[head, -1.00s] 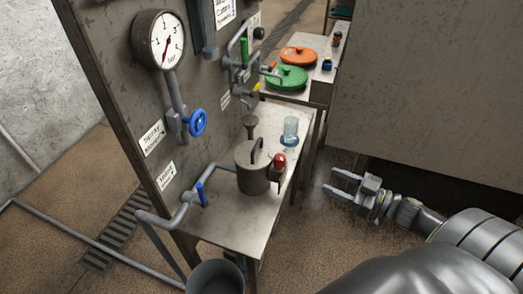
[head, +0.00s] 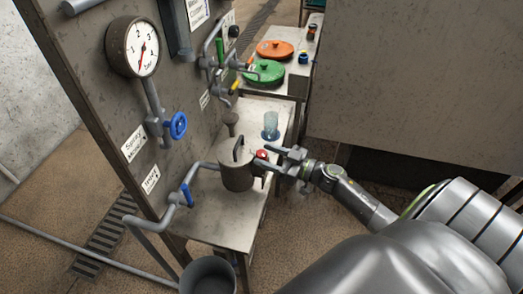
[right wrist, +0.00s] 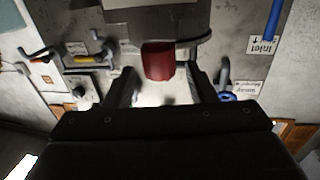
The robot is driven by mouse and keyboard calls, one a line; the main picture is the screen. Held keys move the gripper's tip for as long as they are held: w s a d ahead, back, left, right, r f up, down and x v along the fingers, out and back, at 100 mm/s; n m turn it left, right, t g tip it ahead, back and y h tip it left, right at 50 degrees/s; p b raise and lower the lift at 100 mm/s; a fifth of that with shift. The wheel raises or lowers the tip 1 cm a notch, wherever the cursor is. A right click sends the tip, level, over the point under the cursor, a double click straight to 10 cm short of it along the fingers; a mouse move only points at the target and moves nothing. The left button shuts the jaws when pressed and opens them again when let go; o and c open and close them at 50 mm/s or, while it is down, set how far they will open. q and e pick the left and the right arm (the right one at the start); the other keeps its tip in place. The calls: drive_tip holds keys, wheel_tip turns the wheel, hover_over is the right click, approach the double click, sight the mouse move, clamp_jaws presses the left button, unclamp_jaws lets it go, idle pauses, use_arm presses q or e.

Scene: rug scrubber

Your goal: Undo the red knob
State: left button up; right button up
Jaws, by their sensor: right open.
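The red knob (head: 262,154) sits on the right side of a grey metal pot (head: 235,176) on the bench. My right gripper (head: 266,157) is open at the knob, coming from the right. In the right wrist view, the red knob (right wrist: 157,62) shows just ahead of and between the two spread fingers of my right gripper (right wrist: 163,80). The fingers do not appear closed on it. Whether a finger touches the knob I cannot tell. My left gripper is not in view.
The metal bench (head: 220,218) stands against a panel with a gauge (head: 132,47) and a blue valve wheel (head: 178,125). A glass (head: 270,125) stands behind the pot. A blue-handled pipe (head: 187,195) is left of it, a bucket (head: 208,276) below.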

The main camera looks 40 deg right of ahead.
drive_tip(key=shift+x, duration=1.2)
